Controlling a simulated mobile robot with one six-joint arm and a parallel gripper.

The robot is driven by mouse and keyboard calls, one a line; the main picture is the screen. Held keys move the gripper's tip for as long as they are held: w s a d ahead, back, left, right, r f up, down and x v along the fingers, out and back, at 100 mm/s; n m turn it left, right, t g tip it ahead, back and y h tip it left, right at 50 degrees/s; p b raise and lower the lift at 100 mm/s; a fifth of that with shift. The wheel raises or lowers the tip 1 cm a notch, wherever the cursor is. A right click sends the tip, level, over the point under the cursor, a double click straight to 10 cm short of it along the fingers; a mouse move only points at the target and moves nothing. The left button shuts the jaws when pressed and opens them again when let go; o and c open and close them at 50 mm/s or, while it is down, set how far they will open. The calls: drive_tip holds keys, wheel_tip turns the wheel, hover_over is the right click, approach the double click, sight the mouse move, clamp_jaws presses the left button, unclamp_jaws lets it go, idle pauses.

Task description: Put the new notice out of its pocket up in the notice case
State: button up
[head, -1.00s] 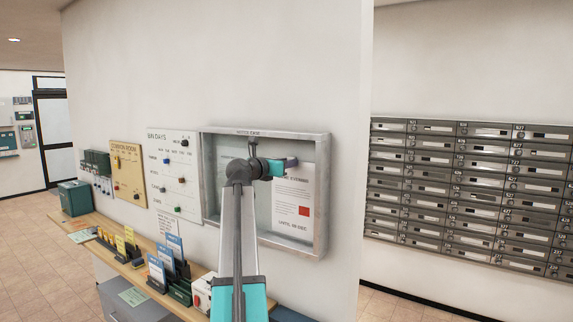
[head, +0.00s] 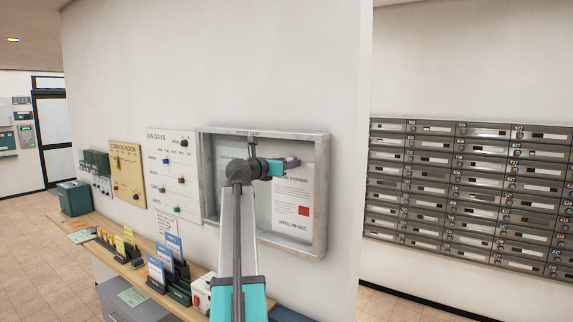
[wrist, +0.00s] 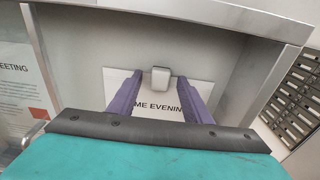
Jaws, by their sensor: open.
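The notice case (head: 322,195) is a shallow grey-framed box on the wall with no cover seen across its front. A white notice with a red square (head: 290,200) is in its right half. In the wrist view, a white sheet reading "ME EVENIN" (wrist: 160,107) lies flat against the case back, with a small pale clip or magnet (wrist: 161,79) at its top edge. Another sheet, ending "EETING" (wrist: 22,90), is to the left. My gripper (head: 293,162) is at the case's upper right. Its purple fingers (wrist: 163,98) are open, one each side of the pale piece, with a gap visible. My arm hides the case's middle.
A shelf (head: 135,270) below holds card stands (head: 165,265) and a green box (head: 74,198). A bin-days board (head: 173,170) and a yellow board (head: 128,172) hang left of the case. Mailboxes (head: 470,190) fill the right wall.

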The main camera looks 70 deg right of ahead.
drive_tip(key=shift+a, duration=0.15)
drive_tip(key=b+v, duration=0.5)
drive_tip(key=v, duration=0.8)
drive_tip(key=shift+a, duration=0.3)
drive_tip(key=shift+w, duration=0.2)
